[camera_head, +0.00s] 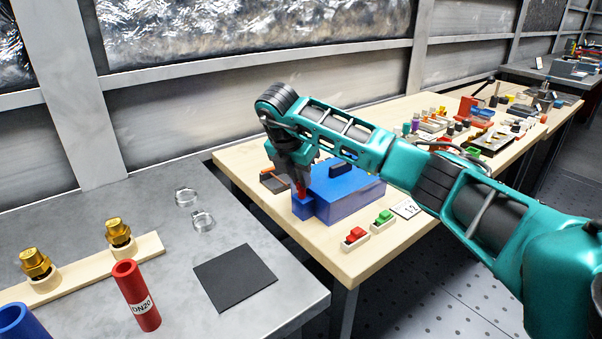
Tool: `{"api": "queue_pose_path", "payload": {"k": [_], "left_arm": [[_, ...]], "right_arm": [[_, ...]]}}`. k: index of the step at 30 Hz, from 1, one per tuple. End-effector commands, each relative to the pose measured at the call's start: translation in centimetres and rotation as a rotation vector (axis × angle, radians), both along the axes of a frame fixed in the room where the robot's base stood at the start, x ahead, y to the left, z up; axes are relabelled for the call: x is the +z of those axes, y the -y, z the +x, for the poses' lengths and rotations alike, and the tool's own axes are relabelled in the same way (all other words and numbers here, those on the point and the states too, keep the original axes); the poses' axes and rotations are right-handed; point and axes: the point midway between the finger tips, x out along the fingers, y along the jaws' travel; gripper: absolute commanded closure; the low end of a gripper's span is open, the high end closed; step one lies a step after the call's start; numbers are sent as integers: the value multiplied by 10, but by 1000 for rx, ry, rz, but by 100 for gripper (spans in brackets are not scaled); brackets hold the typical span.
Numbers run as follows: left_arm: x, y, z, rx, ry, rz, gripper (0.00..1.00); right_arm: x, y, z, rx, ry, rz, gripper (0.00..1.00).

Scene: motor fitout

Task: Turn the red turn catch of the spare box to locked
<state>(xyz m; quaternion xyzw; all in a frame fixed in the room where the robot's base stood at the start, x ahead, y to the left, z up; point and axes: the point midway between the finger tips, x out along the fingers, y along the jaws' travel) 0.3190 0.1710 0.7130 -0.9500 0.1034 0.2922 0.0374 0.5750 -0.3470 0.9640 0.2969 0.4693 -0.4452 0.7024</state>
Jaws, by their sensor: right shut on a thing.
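The spare box (347,192) is a blue box with a dark handle on its lid, standing on the wooden table near its left end. A smaller blue block (303,207) sticks out at its left front. The red turn catch (301,190) shows as a small red piece above this block. My right gripper (299,183) points down from above and is shut on the red catch. The fingers and arm hide most of the catch, so its turned angle cannot be told. My left gripper is not in view.
A red switch (354,238) and a green switch (381,220) stand in front of the box, beside a "1-2" card (406,208). The grey table (290,270) at left holds a black mat (235,277) and a red DN20 tube (136,296). Several small parts crowd the wooden table's far end.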

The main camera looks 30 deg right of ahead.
Motion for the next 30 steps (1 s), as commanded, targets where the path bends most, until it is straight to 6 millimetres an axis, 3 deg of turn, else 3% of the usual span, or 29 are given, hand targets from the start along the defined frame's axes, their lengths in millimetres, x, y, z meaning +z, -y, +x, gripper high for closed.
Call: {"api": "queue_pose_path", "payload": {"k": [13,30], "left_arm": [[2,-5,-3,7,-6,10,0],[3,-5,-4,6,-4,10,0]], "right_arm": [[2,0,2,-292,2,1,100],[1,0,3,-365,2,2,100]]}}
